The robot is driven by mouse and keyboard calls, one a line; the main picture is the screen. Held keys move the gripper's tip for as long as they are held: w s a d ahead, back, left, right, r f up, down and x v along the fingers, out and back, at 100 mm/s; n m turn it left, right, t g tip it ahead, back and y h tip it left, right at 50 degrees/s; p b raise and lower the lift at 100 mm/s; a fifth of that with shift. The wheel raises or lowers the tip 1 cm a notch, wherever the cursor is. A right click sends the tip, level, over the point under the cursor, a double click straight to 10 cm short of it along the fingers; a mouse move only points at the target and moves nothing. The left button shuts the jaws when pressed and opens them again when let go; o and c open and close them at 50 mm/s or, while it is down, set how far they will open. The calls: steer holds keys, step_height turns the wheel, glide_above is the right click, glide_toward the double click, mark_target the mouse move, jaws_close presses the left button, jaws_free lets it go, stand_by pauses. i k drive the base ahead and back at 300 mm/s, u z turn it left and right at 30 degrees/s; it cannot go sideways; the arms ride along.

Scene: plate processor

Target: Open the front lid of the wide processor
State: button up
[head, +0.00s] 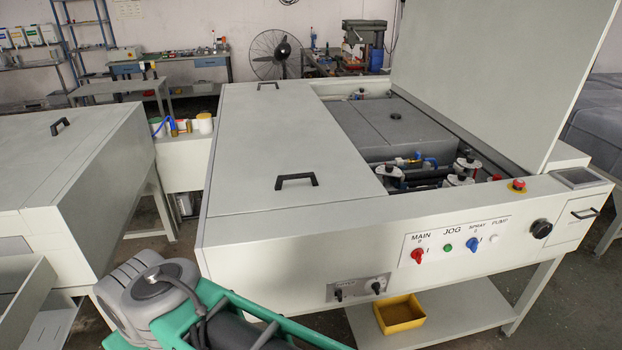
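The wide processor (290,236) is a large light-grey machine that fills the middle of the head view. A flat lid (270,140) on the left part of its top lies shut. A second large panel (490,65) on the right stands raised, leaving the inside rollers and pipes uncovered. My gripper is not in view; only a grey and green part of my arm shows at the bottom left, below the processor's left corner.
A control panel (456,242) with knobs and a red stop button (519,184) are on the processor's near side. A yellow bin (399,314) sits on the low shelf (455,310). Another grey machine (65,180) stands left, with a narrow floor gap between.

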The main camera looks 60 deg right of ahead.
mark_target(279, 146)
steer(key=u, duration=0.05)
steer(key=k, duration=0.2)
steer(key=z, duration=1.1)
